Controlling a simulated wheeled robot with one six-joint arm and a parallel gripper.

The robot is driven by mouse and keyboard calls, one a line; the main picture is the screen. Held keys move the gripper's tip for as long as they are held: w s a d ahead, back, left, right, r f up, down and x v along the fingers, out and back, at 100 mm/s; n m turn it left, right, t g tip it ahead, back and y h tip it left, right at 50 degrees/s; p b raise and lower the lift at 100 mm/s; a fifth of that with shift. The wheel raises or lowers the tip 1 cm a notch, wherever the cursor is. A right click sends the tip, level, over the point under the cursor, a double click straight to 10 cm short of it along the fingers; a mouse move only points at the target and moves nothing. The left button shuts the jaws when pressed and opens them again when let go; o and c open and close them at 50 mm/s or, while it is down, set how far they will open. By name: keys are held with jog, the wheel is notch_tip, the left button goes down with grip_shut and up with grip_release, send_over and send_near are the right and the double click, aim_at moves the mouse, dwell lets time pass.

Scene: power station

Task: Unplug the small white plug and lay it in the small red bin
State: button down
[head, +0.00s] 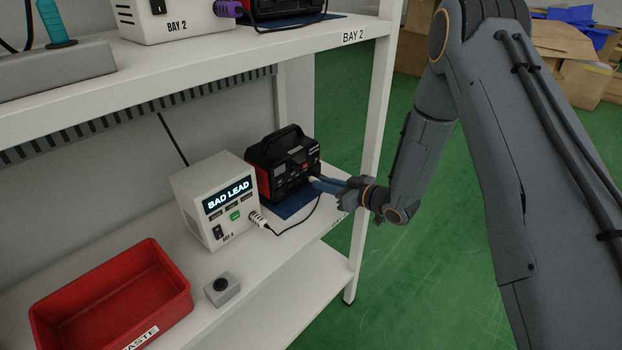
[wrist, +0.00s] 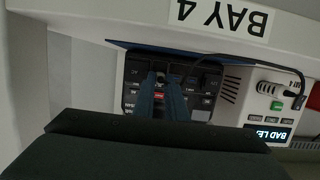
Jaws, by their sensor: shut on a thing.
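My gripper (head: 318,183) reaches in from the right, its blue fingers shut at the front of a black power station (head: 284,163). The wrist view also shows the fingers (wrist: 161,85) against that front panel. They are shut on the small white plug, mostly hidden between them; I cannot tell how far it sits in its socket. A dark cable loops from there to a larger white plug (head: 257,220) in the front of a white box (head: 215,195) reading BAD LEAD. A red bin (head: 172,311) with a partly visible label stands at the lower left, with no contents visible.
A small grey button box (head: 222,289) stands between the red bin and the white box. The shelf above (head: 250,52) carries more equipment. A white shelf post (head: 376,130) stands behind my gripper. A blue mat (head: 291,207) lies under the power station.

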jog(key=shift+f+p+v, duration=0.15)
jog(key=shift+p+v, duration=0.05)
jog(key=shift+v, duration=0.4)
jog(key=shift+f+p+v, duration=0.15)
jog(key=shift+v, duration=0.45)
jog(key=shift+d, duration=0.1)
